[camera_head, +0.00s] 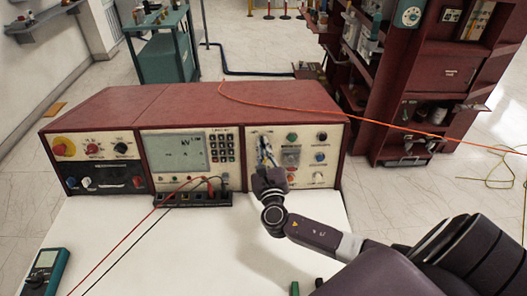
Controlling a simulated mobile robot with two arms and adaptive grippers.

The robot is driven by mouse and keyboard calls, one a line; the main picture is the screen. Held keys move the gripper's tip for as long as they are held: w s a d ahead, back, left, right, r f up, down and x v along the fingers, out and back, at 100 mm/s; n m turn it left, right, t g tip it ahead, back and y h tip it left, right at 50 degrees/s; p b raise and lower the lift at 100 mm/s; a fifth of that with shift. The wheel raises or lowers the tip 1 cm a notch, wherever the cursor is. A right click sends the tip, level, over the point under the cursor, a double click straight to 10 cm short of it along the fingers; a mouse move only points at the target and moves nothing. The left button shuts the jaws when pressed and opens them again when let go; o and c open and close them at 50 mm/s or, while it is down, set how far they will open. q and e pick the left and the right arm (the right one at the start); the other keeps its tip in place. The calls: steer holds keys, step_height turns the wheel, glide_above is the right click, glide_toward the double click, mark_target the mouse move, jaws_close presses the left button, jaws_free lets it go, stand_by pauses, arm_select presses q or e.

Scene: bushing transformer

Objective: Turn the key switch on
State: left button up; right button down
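The red test console (182,100) stands on a white table, its control panels facing me. The right-hand cream panel (325,165) carries several buttons and knobs. My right gripper (266,155) reaches up to the left part of this panel, its fingertips close against it. I cannot tell whether they touch it or are just in front. A key switch does not show clearly; the gripper covers that part of the panel. The fingers are small and blend with the panel, so their opening is unclear. My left gripper is not in view.
The white table (130,245) is mostly bare in front of the console. A teal handheld meter (46,268) lies at front left. Red and black leads run from the middle panel's sockets. An orange cable (330,112) crosses the console's top. A red cabinet (430,75) stands behind right.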

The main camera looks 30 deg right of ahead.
steer(key=m+h+b, duration=0.1)
steer(key=m, duration=0.1)
steer(key=m+g+h+b, duration=0.1)
steer(key=m, duration=0.2)
steer(key=m+g+h+b, duration=0.1)
steer(key=m, duration=0.2)
steer(key=shift+a+f+b, duration=0.15)
steer(key=shift+f+b, duration=0.05)
steer(key=shift+b, duration=0.2)
steer(key=shift+r+m+g+h+b, duration=0.1)
steer(key=shift+m+g+h+b, duration=0.35)
steer(key=shift+m, duration=1.35)
steer(key=shift+r+m+g+h+b, duration=0.1)
steer(key=shift+m+g+h+b, duration=0.3)
steer(key=shift+m, duration=1.4)
steer(key=shift+g, duration=0.25)
steer(key=c, duration=2.2)
jaws_free()
steer(key=shift+o, duration=0.2)
steer(key=v, duration=1.2)
steer(key=shift+r, duration=0.2)
